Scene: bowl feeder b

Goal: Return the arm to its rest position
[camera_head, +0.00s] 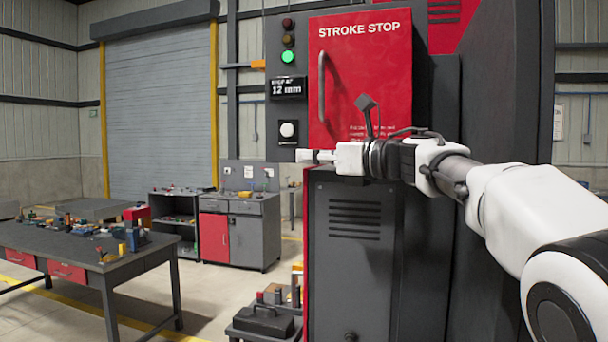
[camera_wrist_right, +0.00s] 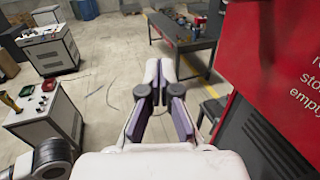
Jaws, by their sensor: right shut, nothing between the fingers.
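My right arm comes in from the right in the head view and reaches left across the front of a large machine. My right gripper (camera_head: 308,156) is shut and empty, just below the machine's control strip at the left edge of the red door. In the right wrist view the gripper (camera_wrist_right: 158,75) has its two fingers together with nothing between them. The red door (camera_head: 362,75) is closed and reads "STROKE STOP". My left gripper is not in view.
A workbench (camera_head: 75,245) with tools stands at left. A grey and red cabinet (camera_head: 255,235) stands farther back. A dark cart (camera_head: 262,322) is beside the machine. The control strip shows a lit green lamp (camera_head: 288,56) and a small display (camera_head: 288,87). Open floor lies between bench and machine.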

